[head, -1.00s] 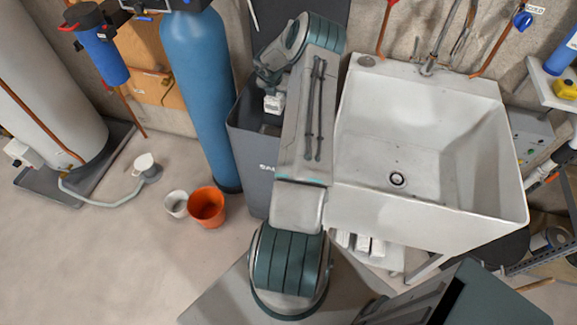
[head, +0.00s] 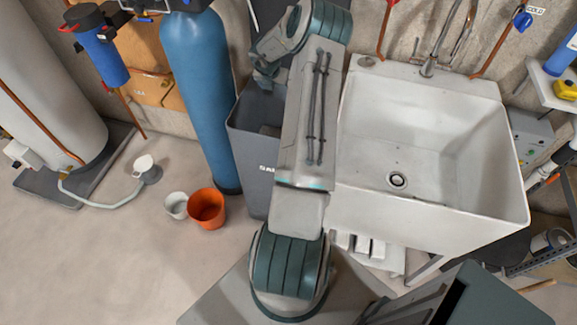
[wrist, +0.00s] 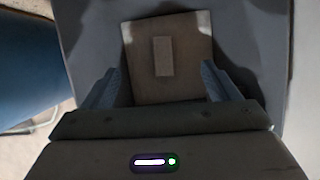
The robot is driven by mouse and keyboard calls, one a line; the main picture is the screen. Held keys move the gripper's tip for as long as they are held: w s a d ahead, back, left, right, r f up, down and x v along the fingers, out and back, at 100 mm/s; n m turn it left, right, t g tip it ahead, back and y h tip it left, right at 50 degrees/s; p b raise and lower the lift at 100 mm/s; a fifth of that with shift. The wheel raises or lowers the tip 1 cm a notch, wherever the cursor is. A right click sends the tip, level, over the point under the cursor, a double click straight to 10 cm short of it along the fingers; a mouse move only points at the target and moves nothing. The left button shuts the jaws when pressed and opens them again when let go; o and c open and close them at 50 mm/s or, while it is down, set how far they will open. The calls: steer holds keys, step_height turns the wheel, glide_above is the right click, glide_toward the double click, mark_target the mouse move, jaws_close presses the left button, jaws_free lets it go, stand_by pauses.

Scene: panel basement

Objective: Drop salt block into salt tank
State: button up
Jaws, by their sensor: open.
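The salt tank (head: 262,175) is the tall dark grey bin left of the sink, its lettering partly covered by my arm. My gripper (wrist: 161,72) is over its opening, pointing down, with its two fingers apart and nothing between them. In the wrist view the tank walls (wrist: 245,50) surround a paler square floor. A small pale rectangular block, apparently the salt block (wrist: 163,57), lies flat on that floor, well below the fingertips. In the head view my arm hides part of the tank, and the block does not show.
The white sink (head: 425,205) stands right of the tank. A tall blue cylinder (head: 197,100) is close on its left. An orange bucket (head: 206,209) and a small white bucket (head: 176,205) stand on the floor in front. Several white blocks (head: 362,246) lie below the sink.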

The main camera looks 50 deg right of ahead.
steer(key=v, duration=0.8)
steer(key=shift+r, duration=0.4)
